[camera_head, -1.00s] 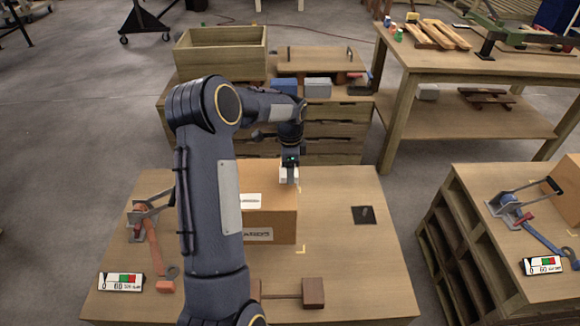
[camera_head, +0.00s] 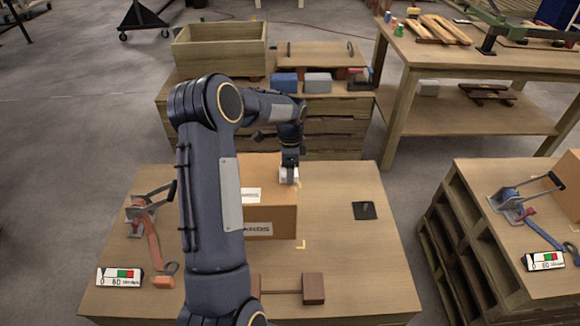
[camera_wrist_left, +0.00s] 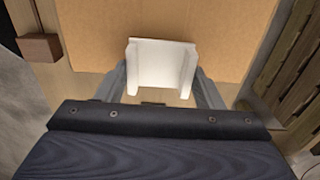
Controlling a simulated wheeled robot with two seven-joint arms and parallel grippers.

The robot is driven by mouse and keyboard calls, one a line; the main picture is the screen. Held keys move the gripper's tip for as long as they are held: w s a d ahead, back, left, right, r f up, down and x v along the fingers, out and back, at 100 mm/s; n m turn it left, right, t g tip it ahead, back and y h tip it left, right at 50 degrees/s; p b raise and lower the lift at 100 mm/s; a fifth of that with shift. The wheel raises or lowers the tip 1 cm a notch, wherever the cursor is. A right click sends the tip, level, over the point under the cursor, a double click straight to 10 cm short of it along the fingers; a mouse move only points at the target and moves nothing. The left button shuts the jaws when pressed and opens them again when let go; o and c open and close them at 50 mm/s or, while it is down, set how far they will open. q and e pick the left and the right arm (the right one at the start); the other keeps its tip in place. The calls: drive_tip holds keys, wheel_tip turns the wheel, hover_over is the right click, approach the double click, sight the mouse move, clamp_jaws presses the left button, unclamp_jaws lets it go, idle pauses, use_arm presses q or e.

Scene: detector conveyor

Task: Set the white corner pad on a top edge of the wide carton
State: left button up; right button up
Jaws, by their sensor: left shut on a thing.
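The wide carton (camera_head: 268,215) is a brown box on the near table, partly hidden behind my left arm. The white corner pad (camera_head: 289,176) is at the carton's right top edge; it also shows in the left wrist view (camera_wrist_left: 161,62) against the carton's brown face (camera_wrist_left: 165,20). My left gripper (camera_head: 289,166) is shut on the pad from above, with a finger on each side of it in the wrist view (camera_wrist_left: 161,86). I cannot tell whether the pad touches the carton. My right gripper is not in view.
The near table (camera_head: 350,270) holds an orange-strap tensioner (camera_head: 143,210), a small display (camera_head: 120,277), a dark square plate (camera_head: 364,210) and a wooden block (camera_head: 313,288). A second table with a blue-strap tensioner (camera_head: 512,200) stands right. The table right of the carton is mostly clear.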

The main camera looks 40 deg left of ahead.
use_arm(q)
drive_tip(key=shift+f, duration=0.35)
drive_tip(key=o, duration=1.1)
drive_tip(key=shift+r, duration=3.95)
drive_tip(key=s+d+r+n+t+h+p, duration=0.1)
drive_tip(key=s+d+r+n+t+p, duration=0.3)
drive_tip(key=s+d+r, duration=0.8)
drive_tip(key=s+d+r+n+t+h+p, duration=0.1)
drive_tip(key=s+d+n, duration=0.6)
drive_tip(key=s, duration=0.8)
drive_tip(key=d+h+p, duration=0.1)
drive_tip(key=d, duration=0.2)
drive_tip(key=shift+r+n+t+h, duration=0.3)
drive_tip(key=shift+r+n+h, duration=0.1)
